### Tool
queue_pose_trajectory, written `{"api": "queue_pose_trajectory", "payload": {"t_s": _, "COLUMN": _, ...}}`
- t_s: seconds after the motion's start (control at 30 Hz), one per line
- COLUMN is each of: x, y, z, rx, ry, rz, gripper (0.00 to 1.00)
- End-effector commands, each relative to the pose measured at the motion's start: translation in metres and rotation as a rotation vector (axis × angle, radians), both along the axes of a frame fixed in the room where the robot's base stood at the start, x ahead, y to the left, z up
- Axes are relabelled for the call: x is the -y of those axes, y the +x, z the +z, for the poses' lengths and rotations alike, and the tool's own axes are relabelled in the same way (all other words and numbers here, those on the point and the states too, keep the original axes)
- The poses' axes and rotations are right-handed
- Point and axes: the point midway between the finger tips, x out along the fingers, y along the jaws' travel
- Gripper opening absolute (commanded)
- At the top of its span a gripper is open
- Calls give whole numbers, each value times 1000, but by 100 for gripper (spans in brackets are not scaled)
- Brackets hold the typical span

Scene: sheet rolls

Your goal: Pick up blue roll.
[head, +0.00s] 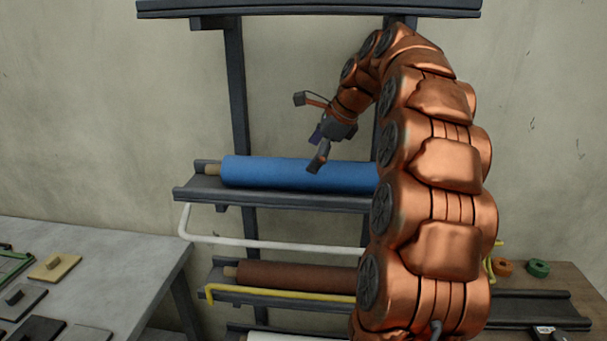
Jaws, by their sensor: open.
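The blue roll (270,172) lies level on the upper of the dark rack shelves, with a wooden core end showing at its left. Its right end is hidden behind my copper-coloured arm. My gripper (318,150) is open and empty, over the middle of the roll. One finger tip shows in front of the roll's upper edge; I cannot tell if it touches.
A brown roll (295,276) lies on the shelf below, behind a yellow bar (270,291). A white bar (270,242) runs under the blue roll's shelf. A grey table (110,275) with flat pieces stands at left. A dark top shelf (310,8) is above.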

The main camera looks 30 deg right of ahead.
Motion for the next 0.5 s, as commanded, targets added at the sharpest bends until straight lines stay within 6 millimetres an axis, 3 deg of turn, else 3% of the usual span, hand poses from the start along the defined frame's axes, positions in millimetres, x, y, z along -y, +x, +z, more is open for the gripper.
{"api": "queue_pose_trajectory", "payload": {"t_s": 0.27, "x": -1, "y": 4, "z": -8, "rx": 0, "ry": 0, "rz": 0, "gripper": 100}}
{"api": "queue_pose_trajectory", "payload": {"t_s": 0.5, "x": -3, "y": 14, "z": -28, "rx": -1, "ry": 0, "rz": 0, "gripper": 100}}
